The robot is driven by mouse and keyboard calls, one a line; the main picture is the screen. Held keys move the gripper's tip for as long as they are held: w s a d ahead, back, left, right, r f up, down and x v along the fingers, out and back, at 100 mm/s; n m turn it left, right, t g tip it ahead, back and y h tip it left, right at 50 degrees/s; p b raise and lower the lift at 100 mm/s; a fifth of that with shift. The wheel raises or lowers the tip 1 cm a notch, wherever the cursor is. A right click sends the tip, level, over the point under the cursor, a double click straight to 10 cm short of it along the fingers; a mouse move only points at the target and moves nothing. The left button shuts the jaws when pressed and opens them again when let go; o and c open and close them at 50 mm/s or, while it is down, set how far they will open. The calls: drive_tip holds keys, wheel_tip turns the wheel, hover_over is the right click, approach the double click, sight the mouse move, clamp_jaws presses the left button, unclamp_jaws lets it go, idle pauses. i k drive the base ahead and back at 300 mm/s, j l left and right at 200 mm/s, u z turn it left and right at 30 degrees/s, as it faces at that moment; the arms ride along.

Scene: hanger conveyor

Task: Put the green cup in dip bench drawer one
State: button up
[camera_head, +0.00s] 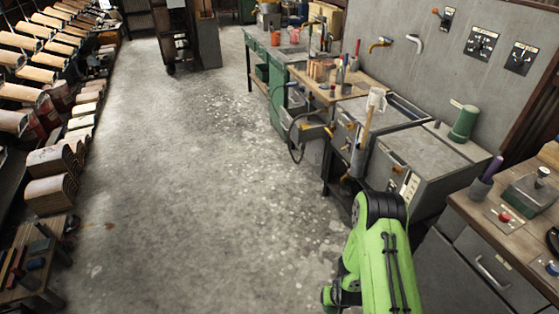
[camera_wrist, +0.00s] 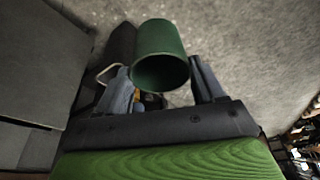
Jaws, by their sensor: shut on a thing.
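The green cup (camera_wrist: 160,55) is in the wrist view, its open round mouth turned toward the camera. My gripper (camera_wrist: 160,75) has one dark finger on each side of the cup and is shut on it. In the head view my green arm reaches up from the lower right; I cannot make out the gripper or the held cup there. A grey cabinet (camera_head: 480,255) with a drawer handle stands at the lower right, under a wooden top. I cannot tell which drawer is dip bench drawer one.
Grey tank benches (camera_head: 425,155) stand along the right wall, with a green cylinder (camera_head: 465,122) on one. A small wooden table (camera_head: 345,82) and a green bench (camera_head: 275,50) stand farther back. The concrete floor (camera_head: 190,170) between is clear.

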sight(299, 123)
drive_tip(key=i+j+u, duration=0.3)
drive_tip(key=i, duration=0.2)
drive_tip(key=i+j+u, duration=0.3)
drive_tip(key=i, duration=0.2)
drive_tip(key=i+u, duration=0.3)
drive_tip(key=i, duration=0.2)
drive_tip(key=i+z, duration=0.15)
drive_tip(key=i, duration=0.65)
drive_tip(key=i+z, duration=0.15)
drive_tip(key=i, duration=0.6)
drive_tip(key=i+j+z, duration=0.15)
drive_tip(key=i, duration=0.6)
drive_tip(key=i+l+z, duration=0.15)
drive_tip(key=i+z, duration=0.2)
drive_tip(key=i, duration=0.2)
drive_tip(key=i+z, duration=0.3)
drive_tip(key=i, duration=0.2)
drive_tip(key=i+j+z, duration=0.2)
drive_tip(key=i+z, duration=0.15)
drive_tip(key=i, duration=0.2)
